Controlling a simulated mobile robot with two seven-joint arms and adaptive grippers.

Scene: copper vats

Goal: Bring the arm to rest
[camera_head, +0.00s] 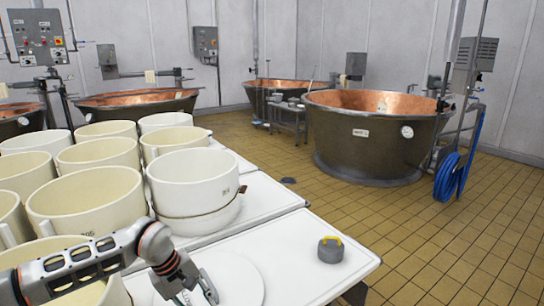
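My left arm comes in from the lower left, over the white tubs. My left gripper (197,294) points down over a flat white disc (240,277) on the white table (290,262). The bottom edge of the picture cuts off its fingertips, so I cannot tell whether it is open or shut. I see nothing held in it. My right arm and gripper are not in view. A grey round object with a yellow handle (331,249) stands apart from the gripper, near the table's right corner.
Several cream tubs (192,181) crowd the table's left and back, close to my arm. The table is clear between the disc and the grey object. Copper vats (365,140) stand behind on a tiled floor (420,215). A blue hose (450,176) hangs at right.

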